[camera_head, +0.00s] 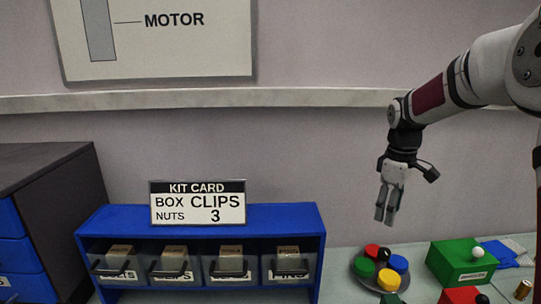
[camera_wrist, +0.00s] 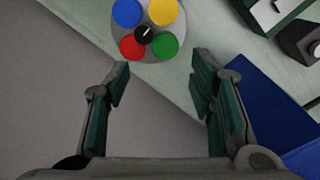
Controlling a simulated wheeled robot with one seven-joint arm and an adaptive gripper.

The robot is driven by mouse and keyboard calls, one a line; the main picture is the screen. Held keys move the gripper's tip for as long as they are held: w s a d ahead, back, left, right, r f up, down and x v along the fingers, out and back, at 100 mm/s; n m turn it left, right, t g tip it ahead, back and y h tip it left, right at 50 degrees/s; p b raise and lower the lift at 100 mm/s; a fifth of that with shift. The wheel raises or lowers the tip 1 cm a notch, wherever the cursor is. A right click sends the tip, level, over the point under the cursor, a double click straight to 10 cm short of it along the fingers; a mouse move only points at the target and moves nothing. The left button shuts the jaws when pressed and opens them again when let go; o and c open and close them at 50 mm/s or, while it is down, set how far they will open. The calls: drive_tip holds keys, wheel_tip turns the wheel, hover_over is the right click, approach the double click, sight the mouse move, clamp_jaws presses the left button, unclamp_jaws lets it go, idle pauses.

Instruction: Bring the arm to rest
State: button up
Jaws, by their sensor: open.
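My arm (camera_head: 437,95) reaches in from the right in the head view, its forearm sloping down to the left. My gripper (camera_head: 385,217) hangs from it, pointing down, above the table and a little above and behind the plate of coloured caps. In the wrist view my gripper (camera_wrist: 160,90) has its two fingers spread wide apart. Nothing is between them. The fingers touch nothing that I can see.
A grey plate with red, green, yellow and blue caps (camera_head: 398,264) lies below. A green box (camera_head: 462,262) with a white knob stands right of it. A blue rack (camera_head: 200,217) with several clear bins and a kit card (camera_head: 198,202) stands left. Blue drawers (camera_head: 18,262) are far left.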

drive_tip(key=s+a+r+m+t, duration=0.1)
drive_tip(key=s+a+r+m, duration=0.1)
drive_tip(key=s+a+r, duration=0.45)
drive_tip(key=s+a+m+t, duration=0.1)
drive_tip(key=s+a+m, duration=0.2)
drive_tip(key=s, duration=0.9)
drive_tip(key=s+a+m+t, duration=0.2)
drive_tip(key=s+a+m, duration=0.1)
drive_tip(key=s, duration=0.9)
drive_tip(key=shift+s+a+r, duration=0.25)
drive_tip(key=shift+s+r, duration=0.1)
